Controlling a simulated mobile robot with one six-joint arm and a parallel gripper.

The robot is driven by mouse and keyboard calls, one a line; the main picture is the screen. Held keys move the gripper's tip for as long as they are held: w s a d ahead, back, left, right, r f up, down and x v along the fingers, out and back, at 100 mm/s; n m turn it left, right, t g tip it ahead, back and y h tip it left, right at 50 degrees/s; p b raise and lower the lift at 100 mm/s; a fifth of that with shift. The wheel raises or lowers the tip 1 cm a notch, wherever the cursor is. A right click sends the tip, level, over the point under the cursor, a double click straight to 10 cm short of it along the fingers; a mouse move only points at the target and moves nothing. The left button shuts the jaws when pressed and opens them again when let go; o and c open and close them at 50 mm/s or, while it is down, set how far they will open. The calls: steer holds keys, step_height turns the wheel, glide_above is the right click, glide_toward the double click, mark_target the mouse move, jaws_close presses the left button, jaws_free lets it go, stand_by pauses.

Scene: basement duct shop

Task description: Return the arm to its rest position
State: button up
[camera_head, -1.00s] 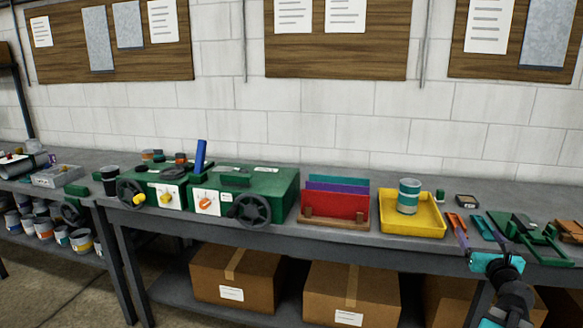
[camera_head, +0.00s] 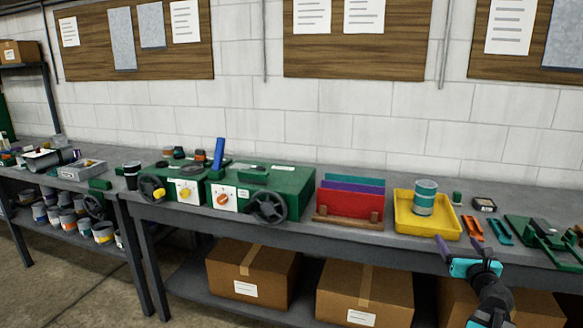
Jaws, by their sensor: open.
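The rest of the arm is out of view.
The grey workbench (camera_head: 285,226) holds green machines with handwheels (camera_head: 268,207), a rack of coloured folders (camera_head: 350,203), and a teal-banded can (camera_head: 424,198) in the tray. Orange and teal tools (camera_head: 473,228) lie right of it. Cardboard boxes (camera_head: 365,292) fill the lower shelf.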

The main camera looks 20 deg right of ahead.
steer(key=w+a+f+y, duration=0.3)
steer(key=w+a+f, duration=0.5)
steer(key=a, duration=0.3)
steer(key=w+a+f+y, duration=0.2)
steer(key=w+a+f, duration=0.6)
steer(key=a, duration=0.3)
steer(key=w+a+f+m+g, duration=0.1)
steer(key=a+f+m+g, duration=0.35)
steer(key=a+f, duration=1.3)
steer(key=s+a+f+m+g, duration=0.4)
steer(key=s+a+f+m, duration=0.2)
steer(key=s+f, duration=0.45)
steer(key=s+a+f+m+g, duration=0.3)
steer(key=s+a+f+m, duration=0.2)
steer(key=s+f+m, duration=0.5)
steer(key=s+a+f+m+g+y, duration=0.1)
steer(key=s+a+m+g, duration=0.2)
steer(key=s, duration=0.7)
steer(key=s+a+f+m+g+y, duration=0.2)
steer(key=s+a+m+g, duration=0.2)
steer(key=s, duration=0.6)
steer(key=shift+s+a+m+g, duration=0.15)
steer(key=shift+m+g, duration=1)
steer(key=shift+m, duration=0.1)
